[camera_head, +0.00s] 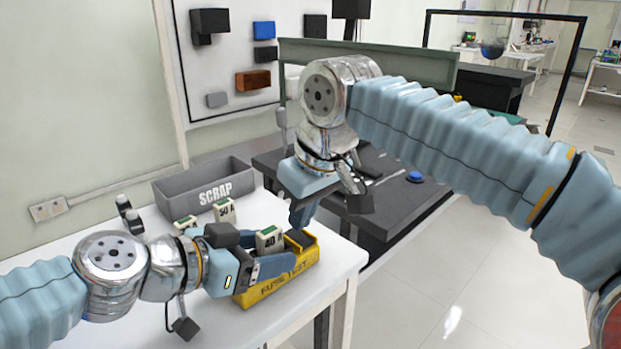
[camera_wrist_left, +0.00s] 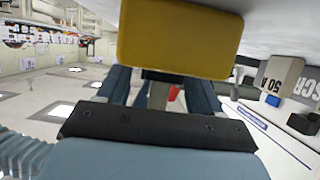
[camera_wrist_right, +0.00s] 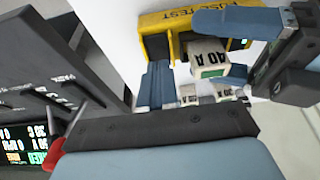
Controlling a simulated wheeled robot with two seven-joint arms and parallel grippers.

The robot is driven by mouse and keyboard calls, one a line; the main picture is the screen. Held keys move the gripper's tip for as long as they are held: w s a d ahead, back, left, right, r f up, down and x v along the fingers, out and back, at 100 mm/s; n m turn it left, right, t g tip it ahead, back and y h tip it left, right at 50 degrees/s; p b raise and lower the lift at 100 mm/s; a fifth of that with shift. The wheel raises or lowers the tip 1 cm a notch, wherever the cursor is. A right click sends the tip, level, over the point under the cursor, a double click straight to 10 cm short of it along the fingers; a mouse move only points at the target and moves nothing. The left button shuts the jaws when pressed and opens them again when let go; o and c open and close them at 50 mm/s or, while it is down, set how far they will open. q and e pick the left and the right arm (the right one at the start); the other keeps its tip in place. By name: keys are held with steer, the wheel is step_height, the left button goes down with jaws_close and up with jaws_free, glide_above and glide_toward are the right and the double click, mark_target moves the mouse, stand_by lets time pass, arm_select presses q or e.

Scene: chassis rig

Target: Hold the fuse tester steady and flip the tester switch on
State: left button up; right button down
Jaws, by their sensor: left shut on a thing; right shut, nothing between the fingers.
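The yellow fuse tester (camera_head: 282,284) sits at the white table's front right edge. A white 40 A fuse (camera_head: 269,240) stands in it, also seen in the right wrist view (camera_wrist_right: 207,55). My left gripper (camera_head: 273,264) is shut on the tester; the tester's yellow end (camera_wrist_left: 180,40) fills the top of the left wrist view. My right gripper (camera_head: 301,214) is shut and empty, pointing down just above the tester's right end; its fingers (camera_wrist_right: 156,85) show beside the tester in its wrist view. I cannot make out the switch clearly; a small red part (camera_wrist_left: 173,93) shows between the left fingers.
A grey SCRAP bin (camera_head: 205,192) stands at the table's back, with a 50 A fuse (camera_head: 225,211) and another fuse (camera_head: 186,222) in front. A dark bench (camera_head: 400,200) with a blue button (camera_head: 414,177) lies behind right. Open floor lies to the right.

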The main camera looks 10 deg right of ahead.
steer(key=v, duration=1.2)
steer(key=shift+r, duration=0.15)
steer(key=shift+w+a, duration=0.1)
steer(key=shift+w+a, duration=0.4)
steer(key=shift+w, duration=0.1)
steer(key=x, duration=1.4)
steer(key=shift+s+d, duration=0.2)
steer(key=shift+s, duration=0.05)
